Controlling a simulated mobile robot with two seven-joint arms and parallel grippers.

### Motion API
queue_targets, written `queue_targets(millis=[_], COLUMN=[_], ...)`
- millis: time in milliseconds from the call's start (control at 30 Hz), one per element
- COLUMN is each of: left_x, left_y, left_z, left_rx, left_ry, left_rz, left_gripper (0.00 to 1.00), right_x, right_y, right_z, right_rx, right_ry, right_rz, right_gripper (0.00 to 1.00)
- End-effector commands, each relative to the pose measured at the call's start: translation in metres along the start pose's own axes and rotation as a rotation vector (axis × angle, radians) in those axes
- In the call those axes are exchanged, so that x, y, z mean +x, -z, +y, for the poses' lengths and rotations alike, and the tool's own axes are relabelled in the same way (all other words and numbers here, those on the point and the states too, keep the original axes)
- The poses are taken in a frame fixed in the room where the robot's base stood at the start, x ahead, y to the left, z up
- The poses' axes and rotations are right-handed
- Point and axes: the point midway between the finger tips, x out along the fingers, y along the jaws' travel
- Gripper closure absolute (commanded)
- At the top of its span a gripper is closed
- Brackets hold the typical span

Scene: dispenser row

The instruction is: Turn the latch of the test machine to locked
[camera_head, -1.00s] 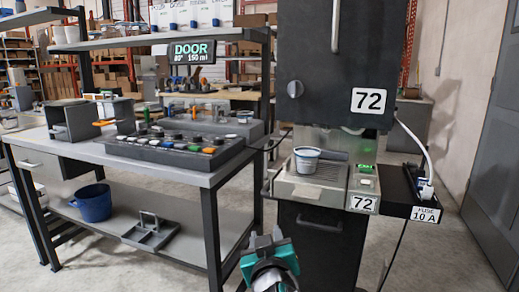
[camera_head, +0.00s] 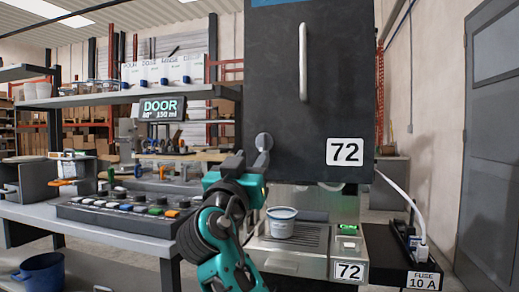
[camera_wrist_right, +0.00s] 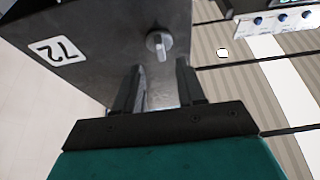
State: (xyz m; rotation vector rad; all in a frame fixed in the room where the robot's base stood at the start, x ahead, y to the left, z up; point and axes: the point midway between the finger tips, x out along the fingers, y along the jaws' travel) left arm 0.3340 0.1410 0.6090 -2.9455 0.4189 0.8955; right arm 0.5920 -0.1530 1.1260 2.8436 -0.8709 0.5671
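The test machine is a dark cabinet (camera_head: 310,90) with a white "72" label and a vertical handle. Its latch is a round grey knob (camera_head: 264,142) at the lower left of the front. In the right wrist view the latch (camera_wrist_right: 158,45) shows a raised grip bar, lying roughly along the picture's vertical. My right gripper (camera_head: 250,160) is just below and left of the latch in the head view. In the right wrist view its two fingers (camera_wrist_right: 160,70) are apart and empty, with the latch beyond the gap between their tips. My left gripper is not in view.
A white cup (camera_head: 281,222) stands on the machine's drip tray (camera_head: 285,264), below the gripper. A white cable (camera_head: 402,197) runs to a fuse box at the right. A button panel (camera_head: 125,212) sits on the workbench at the left, below a lit "DOOR" display (camera_head: 162,107).

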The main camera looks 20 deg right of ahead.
Motion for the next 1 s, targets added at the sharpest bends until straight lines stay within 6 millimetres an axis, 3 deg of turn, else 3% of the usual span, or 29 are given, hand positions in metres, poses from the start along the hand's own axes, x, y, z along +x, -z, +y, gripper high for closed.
queue_targets(millis=[100, 300, 733, 1000], left_x=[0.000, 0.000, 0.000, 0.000], left_y=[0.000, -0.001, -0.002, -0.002], left_z=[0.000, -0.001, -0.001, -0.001], left_rx=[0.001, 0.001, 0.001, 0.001], left_ry=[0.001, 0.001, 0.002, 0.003], left_rz=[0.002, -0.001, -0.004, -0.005], left_gripper=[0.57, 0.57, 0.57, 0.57], right_x=[0.025, 0.052, 0.061, 0.061], right_y=[0.001, 0.000, -0.001, -0.001], right_z=[0.001, 0.000, 0.000, 0.000], right_rx=[-0.004, -0.003, 0.000, -0.001], right_ry=[-0.002, -0.001, 0.000, 0.000], right_rz=[0.002, 0.001, -0.001, -0.001], right_gripper=[0.61, 0.61, 0.61, 0.86])
